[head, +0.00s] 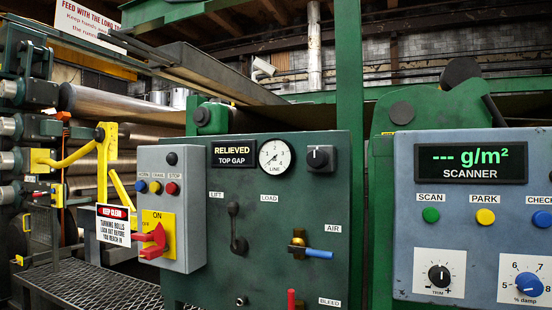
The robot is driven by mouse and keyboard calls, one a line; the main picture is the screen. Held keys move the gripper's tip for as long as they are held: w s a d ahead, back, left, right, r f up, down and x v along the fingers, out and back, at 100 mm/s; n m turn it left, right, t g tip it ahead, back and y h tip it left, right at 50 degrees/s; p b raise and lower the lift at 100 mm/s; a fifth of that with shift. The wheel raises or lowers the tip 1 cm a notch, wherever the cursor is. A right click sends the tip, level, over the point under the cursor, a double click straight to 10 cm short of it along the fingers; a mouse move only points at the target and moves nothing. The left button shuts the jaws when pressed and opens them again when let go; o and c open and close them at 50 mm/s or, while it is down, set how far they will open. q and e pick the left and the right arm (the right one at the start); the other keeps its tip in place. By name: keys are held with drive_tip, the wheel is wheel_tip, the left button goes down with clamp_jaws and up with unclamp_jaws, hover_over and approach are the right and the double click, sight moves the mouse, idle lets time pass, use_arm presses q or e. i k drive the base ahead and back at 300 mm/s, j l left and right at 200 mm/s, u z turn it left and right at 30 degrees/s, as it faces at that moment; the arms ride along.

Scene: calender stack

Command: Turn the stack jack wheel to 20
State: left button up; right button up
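No wheel marked as the stack jack wheel and no 20 mark can be made out in the head view. The green panel (285,200) stands in the middle. Its display (234,154) reads "RELIEVED TOP GAP". A round LINE gauge (275,156) and a black rotary knob (318,158) sit to the display's right. A black handle (236,228) is below the LIFT label. A brass valve with a blue lever (318,253) is beside the AIR label, its lever pointing right. Neither of my grippers is in view.
At right, the scanner panel (470,215) reads "--- g/m²". Large rolls (120,105) and a yellow guard rail (75,157) are at left, above a mesh walkway (90,285).

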sight(22, 192)
drive_tip(key=u, duration=1.65)
drive_tip(key=i+j+u, duration=0.1)
drive_tip(key=i+u, duration=0.35)
drive_tip(key=i, duration=4.8)
drive_tip(key=i+j+z, duration=0.15)
drive_tip(key=i+z, duration=0.35)
drive_tip(key=i+j+z, duration=1.2)
drive_tip(key=z, duration=0.15)
drive_tip(key=i+j+z, duration=0.1)
drive_tip(key=j+z, duration=0.25)
drive_tip(key=i+j+z, duration=0.1)
drive_tip(key=j+z, duration=0.6)
drive_tip(key=i+j, duration=0.05)
drive_tip(key=j, duration=0.05)
